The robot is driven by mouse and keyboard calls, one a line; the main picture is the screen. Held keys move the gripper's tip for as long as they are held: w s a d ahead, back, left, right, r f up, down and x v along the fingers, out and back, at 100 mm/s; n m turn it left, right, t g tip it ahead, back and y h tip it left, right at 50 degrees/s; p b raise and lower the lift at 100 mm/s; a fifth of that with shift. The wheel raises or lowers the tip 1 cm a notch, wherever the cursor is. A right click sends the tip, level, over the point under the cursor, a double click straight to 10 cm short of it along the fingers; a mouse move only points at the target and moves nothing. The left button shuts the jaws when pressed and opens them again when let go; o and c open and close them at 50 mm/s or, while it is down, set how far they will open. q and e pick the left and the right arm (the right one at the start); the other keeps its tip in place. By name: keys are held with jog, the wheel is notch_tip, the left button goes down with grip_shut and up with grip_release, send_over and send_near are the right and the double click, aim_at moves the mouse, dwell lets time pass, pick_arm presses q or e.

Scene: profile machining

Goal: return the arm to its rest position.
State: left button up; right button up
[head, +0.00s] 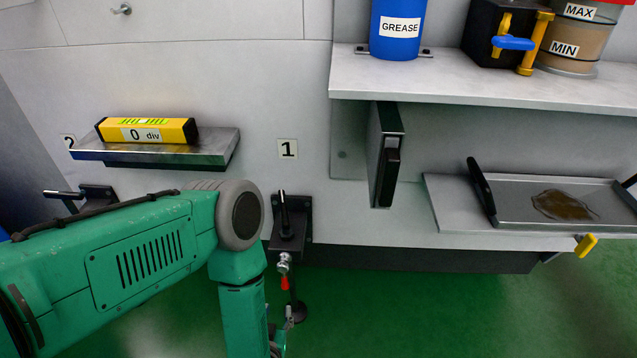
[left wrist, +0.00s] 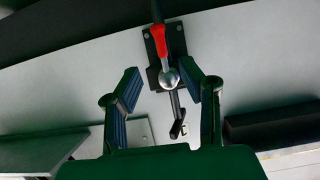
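My green left arm (head: 130,255) reaches in from the left in the head view, bends at a grey-capped joint, and its forearm points down. My left gripper (head: 283,330) shows only in part at the bottom, beside the forearm. In the left wrist view, my left gripper (left wrist: 162,82) is open, its two ribbed fingers apart with nothing held between them. A black bracketed lever (head: 288,225) with a silver ball and red tip is on the wall under label 1. It also shows beyond the fingers in the left wrist view (left wrist: 168,55). My right gripper is not in view.
A yellow level (head: 147,131) sits on a small shelf (head: 215,147) at left. A shelf (head: 480,85) with a blue grease container (head: 397,30) is at upper right. A metal tray (head: 520,205) with a brown puddle is at right. Green floor (head: 400,310) is open below.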

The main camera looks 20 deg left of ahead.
pick_arm(q)
jog(key=s+a+r+m+g+h+p, duration=0.1)
jog(key=s+a+r+g+p, duration=0.1)
jog(key=s+r+g+p, duration=0.3)
jog(key=s+a+r+m+g+h+p, duration=0.2)
jog(key=s+r+g+p, duration=0.3)
jog(key=s+r, duration=0.9)
jog(key=shift+m+g+h, duration=0.3)
jog(key=shift+g, duration=0.8)
jog(key=shift+f, duration=0.1)
